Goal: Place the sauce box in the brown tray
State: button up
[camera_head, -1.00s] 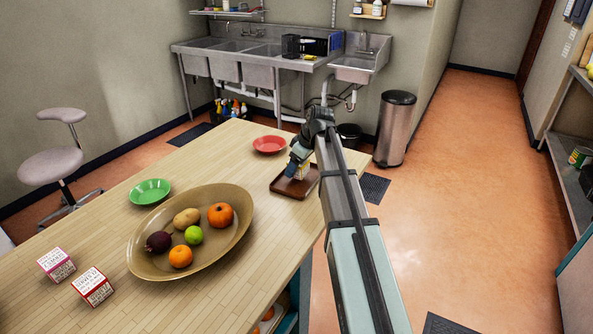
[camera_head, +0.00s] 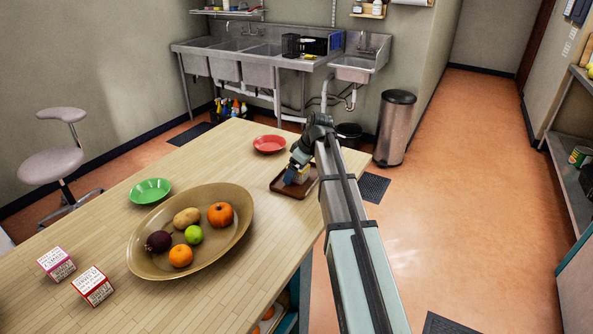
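The brown tray (camera_head: 279,187) lies on the wooden table near its right end. My gripper (camera_head: 291,179) points down over the tray, low above its floor. A small pale and yellowish box (camera_head: 303,174) shows at the fingers, inside the tray's outline, partly hidden by my gripper. Its label cannot be read. I cannot tell whether the fingers hold it or are apart from it.
A large brown oval bowl (camera_head: 141,251) with several fruits and vegetables fills the table's middle. A green plate (camera_head: 150,191) is at left, and a red plate (camera_head: 269,144) is behind the tray. Bare tabletop (camera_head: 215,165) lies between them. A steel bin (camera_head: 395,130) stands beyond the table.

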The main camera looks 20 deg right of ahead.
jog(key=v, duration=1.2)
jog(key=shift+r, duration=0.15)
